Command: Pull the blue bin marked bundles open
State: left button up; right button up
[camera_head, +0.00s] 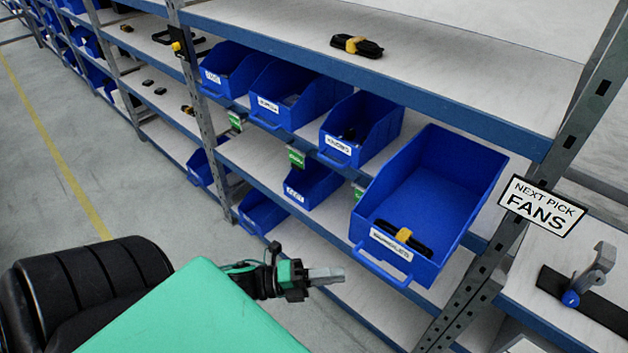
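The large blue bin (455,190) sits at the right end of the shelf row and juts out past the shelf's front edge. Its white front label (391,244) is too small to read surely, but looks like "bundles". A black bundle with a yellow band (404,238) lies inside near its front wall. A blue handle bar (380,267) runs below the label. My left gripper (338,275) is just left of the handle, apart from it and holding nothing visible. Its grey fingers show edge-on, so their opening is unclear. My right gripper is out of view.
Smaller blue bins (362,128) stand left of it in the same row, with more on the shelf below. A grey upright post (480,280) and a "NEXT PICK FANS" sign (542,206) are close at right. The aisle floor (60,130) is clear at left.

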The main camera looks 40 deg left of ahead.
pick_arm(q)
jog(key=shift+b+v, duration=0.4)
jog(key=shift+v, duration=1.45)
